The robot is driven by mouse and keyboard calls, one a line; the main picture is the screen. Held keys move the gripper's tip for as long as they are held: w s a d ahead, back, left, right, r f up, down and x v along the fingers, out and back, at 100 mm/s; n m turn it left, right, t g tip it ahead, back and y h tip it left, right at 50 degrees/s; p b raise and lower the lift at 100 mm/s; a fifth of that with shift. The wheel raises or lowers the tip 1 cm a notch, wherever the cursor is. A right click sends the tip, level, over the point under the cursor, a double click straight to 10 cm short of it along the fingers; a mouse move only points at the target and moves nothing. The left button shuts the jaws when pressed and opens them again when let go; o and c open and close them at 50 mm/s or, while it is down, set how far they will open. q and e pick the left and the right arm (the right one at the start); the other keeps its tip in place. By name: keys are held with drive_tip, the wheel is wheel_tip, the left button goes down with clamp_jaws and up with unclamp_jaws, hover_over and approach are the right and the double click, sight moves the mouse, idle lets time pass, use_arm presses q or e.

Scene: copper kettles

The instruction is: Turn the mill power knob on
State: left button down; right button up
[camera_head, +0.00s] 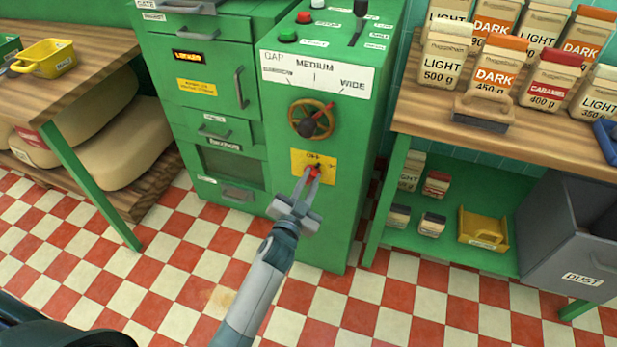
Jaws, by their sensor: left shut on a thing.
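The green mill cabinet (322,235) stands in the middle of the head view. Low on its front is a yellow plate (299,161) marked OFF at the top, with a small red and black power knob (315,171) on it. My left gripper (313,177) reaches up from below and is shut on the knob. Its fingers hide part of the knob and plate, so I cannot tell the knob's exact angle. My right gripper is not in view.
Above the plate are a brass handwheel (311,119) and a GAP scale (316,73). Red (304,17) and green (288,37) buttons and a lever (359,18) are on top. Wooden tables stand on both sides. A grey DUST bin (570,245) is at right. The tiled floor in front is clear.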

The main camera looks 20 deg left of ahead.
use_arm(q)
drive_tip(key=m, duration=0.3)
drive_tip(key=shift+d+f+m, duration=0.2)
drive_tip(key=shift+d+m, duration=0.05)
drive_tip(key=shift+m, duration=0.15)
drive_tip(key=shift+d+f+m, duration=0.1)
drive_tip(key=shift+m, duration=0.9)
drive_tip(key=shift+f+m, duration=0.1)
drive_tip(key=shift+m, duration=0.4)
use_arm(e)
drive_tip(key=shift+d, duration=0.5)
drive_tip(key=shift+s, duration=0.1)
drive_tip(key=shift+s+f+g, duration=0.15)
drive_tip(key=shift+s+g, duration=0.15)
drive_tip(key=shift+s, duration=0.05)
use_arm(q)
drive_tip(key=c, duration=1.7)
unclamp_jaws()
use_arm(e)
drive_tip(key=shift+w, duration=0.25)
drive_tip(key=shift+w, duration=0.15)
